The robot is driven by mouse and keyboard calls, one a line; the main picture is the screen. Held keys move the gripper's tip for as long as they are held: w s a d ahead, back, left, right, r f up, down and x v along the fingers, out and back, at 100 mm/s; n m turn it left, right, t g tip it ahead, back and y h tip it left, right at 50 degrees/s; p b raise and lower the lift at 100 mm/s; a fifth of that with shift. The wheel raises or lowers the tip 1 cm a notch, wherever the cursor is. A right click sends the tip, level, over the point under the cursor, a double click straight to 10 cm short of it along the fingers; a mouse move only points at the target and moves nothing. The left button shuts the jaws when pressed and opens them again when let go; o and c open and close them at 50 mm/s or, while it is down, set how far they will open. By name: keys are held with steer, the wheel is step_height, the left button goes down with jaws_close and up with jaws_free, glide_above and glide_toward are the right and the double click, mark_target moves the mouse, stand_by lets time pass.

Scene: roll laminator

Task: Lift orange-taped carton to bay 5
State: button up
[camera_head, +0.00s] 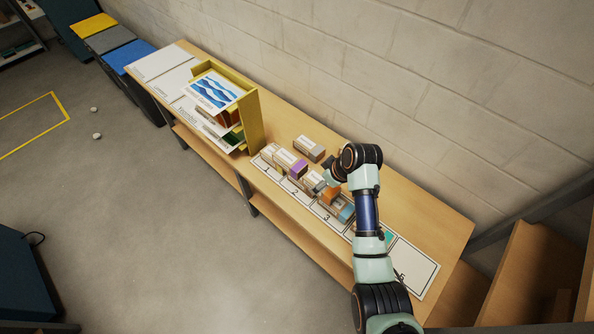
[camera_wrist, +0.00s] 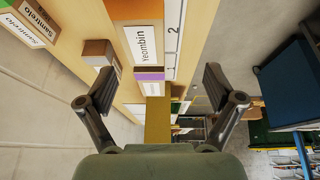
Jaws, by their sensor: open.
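Neighbouring cartons include a purple-taped one (camera_head: 298,169), a blue one (camera_head: 346,213) and a grey-topped one (camera_head: 309,148) behind. A green patch (camera_head: 389,237) shows beside my arm. A yellow rack (camera_head: 252,120) stands at the left. The bench's right end is clear.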

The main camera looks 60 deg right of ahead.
mark_target(327, 189)
steer(key=shift+s+d+f, duration=0.2)
steer(key=shift+s+d, duration=0.1)
steer(key=shift+d, duration=0.2)
steer(key=shift+s+d+f, duration=0.15)
steer(key=shift+s+d, duration=0.15)
steer(key=shift+d, duration=0.2)
steer(key=shift+s+f, duration=0.1)
steer(key=shift+f, duration=0.3)
steer(key=shift+b+x, duration=0.35)
steer(key=shift+x, duration=0.55)
steer(key=b+x, duration=0.1)
steer(key=x, duration=0.4)
steer(key=shift+w+d+f+b, duration=0.2)
steer(key=shift+w+b, duration=0.05)
steer(key=shift+b, duration=0.1)
steer(key=c, duration=1.3)
steer(key=shift+r, duration=0.1)
steer(key=shift+c, duration=0.2)
